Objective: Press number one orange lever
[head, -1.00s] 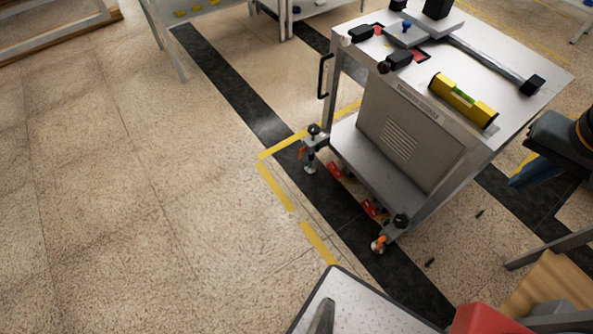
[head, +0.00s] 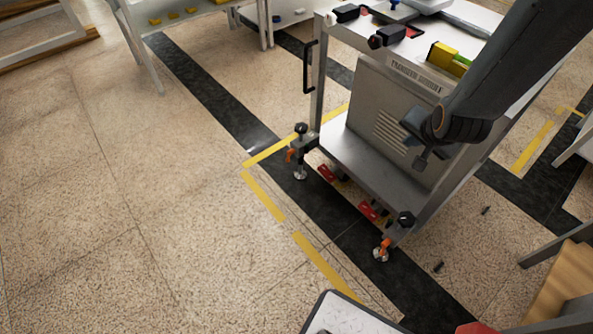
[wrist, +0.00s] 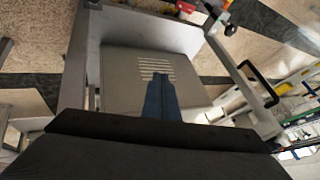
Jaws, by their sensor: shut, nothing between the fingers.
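Two orange levers show on the stabiliser feet of the grey wheeled cart. One lever (head: 290,155) is on the left foot, below the black handle. The other lever (head: 384,246) is on the near right foot. I cannot read a number on either. My gripper (wrist: 158,82) has its blue fingers shut and empty, in front of the cart's grey vented panel (wrist: 125,65). In the head view my dark arm reaches down from the upper right across the cart. The gripper is apart from both levers. A small orange part (wrist: 227,4) shows at the wrist view's top edge.
Two red pedals (head: 326,173) (head: 368,210) sit low between the feet. A black handle (head: 307,68) stands out from the cart's left post. The cart's top (head: 487,18) carries clamps and a yellow level (head: 444,55). The floor to the left is clear.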

